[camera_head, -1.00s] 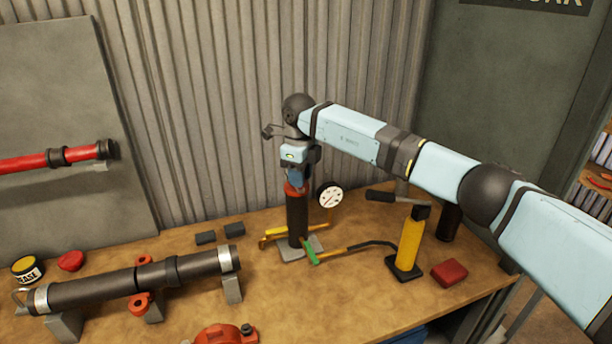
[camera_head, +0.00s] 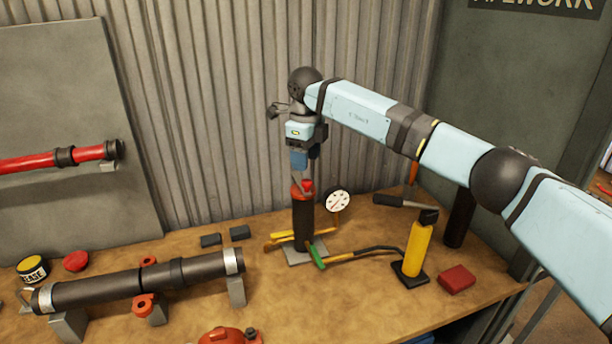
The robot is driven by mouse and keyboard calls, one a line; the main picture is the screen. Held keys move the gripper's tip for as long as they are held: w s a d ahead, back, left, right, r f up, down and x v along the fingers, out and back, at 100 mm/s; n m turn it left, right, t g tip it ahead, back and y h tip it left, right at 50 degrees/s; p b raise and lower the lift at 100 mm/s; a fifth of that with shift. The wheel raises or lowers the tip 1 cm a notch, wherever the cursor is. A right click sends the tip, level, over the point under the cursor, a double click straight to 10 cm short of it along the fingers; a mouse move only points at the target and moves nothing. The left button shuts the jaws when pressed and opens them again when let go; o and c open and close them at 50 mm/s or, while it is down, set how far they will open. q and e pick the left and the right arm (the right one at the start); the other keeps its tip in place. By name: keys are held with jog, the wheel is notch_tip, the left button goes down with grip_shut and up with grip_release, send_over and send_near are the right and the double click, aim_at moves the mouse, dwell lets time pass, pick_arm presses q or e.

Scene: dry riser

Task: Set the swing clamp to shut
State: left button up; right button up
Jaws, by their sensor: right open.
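A long dark pipe (camera_head: 110,288) lies on stands at the left of the bench. Orange-red clamp pieces show behind it (camera_head: 148,261) and in front of it (camera_head: 143,304) at the middle stand, apart on either side of the pipe. They look like the swing clamp standing open, but I cannot be sure. My right gripper (camera_head: 302,181) points down just above the red top of an upright black cylinder (camera_head: 303,217). Its jaws are open, with nothing visibly held; whether the fingertips touch the red top is unclear. My left gripper is out of view.
A round gauge (camera_head: 338,201), a green-tipped tool (camera_head: 318,257), a yellow bottle-like tool (camera_head: 415,247) and a red block (camera_head: 457,279) crowd the right side. A red part (camera_head: 229,336) sits at the front edge.

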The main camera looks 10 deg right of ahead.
notch_tip(320, 180, up, 8)
jog(key=shift+b, duration=0.35)
jog(key=shift+a+f, duration=0.1)
jog(key=shift+f, duration=0.05)
